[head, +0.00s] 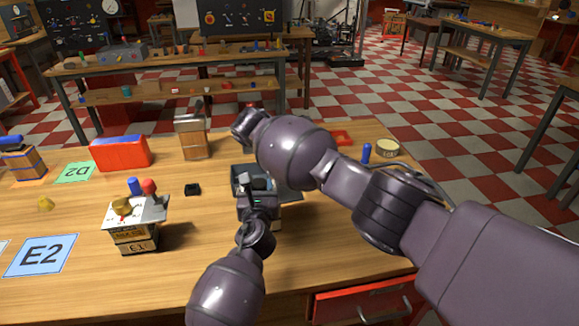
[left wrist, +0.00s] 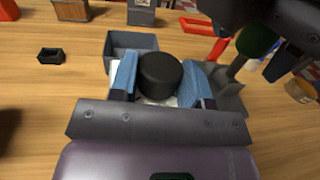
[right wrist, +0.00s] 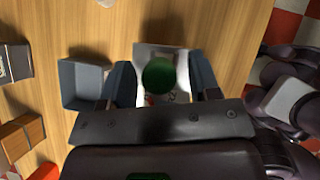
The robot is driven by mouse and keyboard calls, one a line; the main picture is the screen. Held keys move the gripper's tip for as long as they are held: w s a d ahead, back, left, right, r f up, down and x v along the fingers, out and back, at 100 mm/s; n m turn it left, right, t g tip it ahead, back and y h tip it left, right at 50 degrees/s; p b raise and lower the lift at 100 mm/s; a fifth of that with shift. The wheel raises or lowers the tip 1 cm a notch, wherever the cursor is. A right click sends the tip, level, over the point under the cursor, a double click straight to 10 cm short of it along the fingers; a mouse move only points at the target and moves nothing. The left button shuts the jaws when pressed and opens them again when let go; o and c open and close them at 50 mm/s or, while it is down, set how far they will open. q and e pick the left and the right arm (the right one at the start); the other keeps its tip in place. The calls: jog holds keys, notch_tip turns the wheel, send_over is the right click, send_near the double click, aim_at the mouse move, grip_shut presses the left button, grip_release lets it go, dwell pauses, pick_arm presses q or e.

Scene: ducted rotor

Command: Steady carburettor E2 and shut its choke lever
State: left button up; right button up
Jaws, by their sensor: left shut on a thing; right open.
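The carburettor under my grippers is mostly hidden by my arms in the head view, and no E2 mark on it is legible. Its round black top (left wrist: 160,75) sits between the blue fingers of my left gripper (head: 258,184), which is shut on it. A green knob (right wrist: 159,75), probably the choke lever's end, shows above a pale plate (right wrist: 150,52). My right gripper (right wrist: 162,82) is open, with a finger on either side of the knob in the picture; contact cannot be told. The blue E2 card (head: 40,256) lies at the left of the table.
Another carburettor (head: 133,228), apparently marked E1, with red and blue knobs, stands at the left. A grey bin (left wrist: 132,42) is close behind the held one. A small black box (head: 192,189), red box (head: 120,153) and tin (head: 387,147) stand around.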

jog(key=v, duration=1.2)
dwell(0.3)
pick_arm(q)
jog(key=o, duration=1.2)
jog(key=shift+s, duration=0.15)
